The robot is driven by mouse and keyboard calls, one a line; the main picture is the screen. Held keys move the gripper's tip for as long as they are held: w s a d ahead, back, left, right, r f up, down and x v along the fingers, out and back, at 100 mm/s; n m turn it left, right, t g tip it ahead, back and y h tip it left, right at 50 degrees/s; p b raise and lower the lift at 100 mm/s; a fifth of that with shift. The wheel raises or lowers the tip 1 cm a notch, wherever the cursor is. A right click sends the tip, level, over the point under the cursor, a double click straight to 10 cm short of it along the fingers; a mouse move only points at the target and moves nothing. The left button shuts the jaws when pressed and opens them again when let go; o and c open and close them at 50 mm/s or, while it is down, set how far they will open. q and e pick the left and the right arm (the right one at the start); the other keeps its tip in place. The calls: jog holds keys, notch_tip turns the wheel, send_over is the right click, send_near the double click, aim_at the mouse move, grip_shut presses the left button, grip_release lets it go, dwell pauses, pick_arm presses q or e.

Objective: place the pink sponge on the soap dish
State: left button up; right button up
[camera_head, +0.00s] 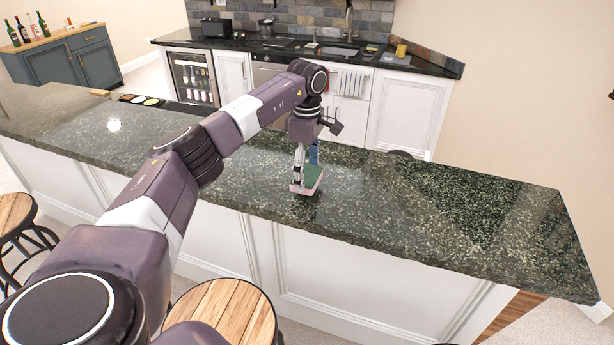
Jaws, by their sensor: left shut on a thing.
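My left gripper (304,183) points down just over the front edge of the green stone counter (440,205). It is shut on a small block with a green face and a pink edge, which looks like the pink sponge (317,181). The gripper's fingers hide part of the block. I cannot tell whether the block touches the counter top or is held slightly above it. I cannot make out the soap dish for certain in this view. My right gripper is out of view.
The counter is clear to the right. Wooden stools (225,318) stand in front. Behind is a back counter with a sink (338,50), a tap and a yellow cup (401,51).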

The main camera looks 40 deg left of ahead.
pick_arm(q)
notch_tip(320, 180, down, 2)
jog(key=shift+f+p, duration=0.2)
jog(key=shift+p, duration=0.15)
jog(key=shift+w+f, duration=0.1)
jog(key=shift+f, duration=0.15)
jog(key=o, duration=0.7)
jog(key=shift+c, duration=0.2)
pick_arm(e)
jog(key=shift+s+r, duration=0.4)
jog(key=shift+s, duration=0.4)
